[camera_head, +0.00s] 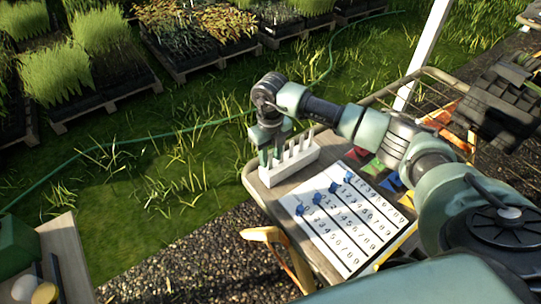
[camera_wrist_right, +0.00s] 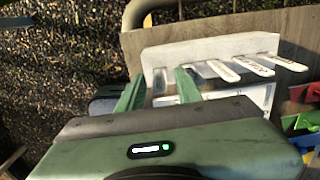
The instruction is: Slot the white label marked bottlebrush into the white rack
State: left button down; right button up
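The white rack (camera_head: 302,166) stands at the far left corner of the table with several white labels (camera_head: 301,142) upright in it. In the right wrist view the rack (camera_wrist_right: 200,50) holds a row of labels, some with dark writing too small to read, so I cannot tell which is marked bottlebrush. My right gripper (camera_head: 270,157) is at the rack's left end. The fingers partly hide the rack. My left gripper is not in view.
A white board (camera_head: 343,224) with printed numbers and blue pieces lies right of the rack. Red, green, blue and yellow pieces (camera_head: 373,168) lie beyond it. A wooden surface with a green box (camera_head: 18,243) is at lower left. Grass and gravel lie beyond the table's left edge.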

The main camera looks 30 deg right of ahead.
jog(key=shift+r, duration=0.1)
notch_tip(320, 180, up, 8)
jog(key=shift+f+b, duration=0.15)
jog(key=shift+b, duration=0.6)
dwell(0.4)
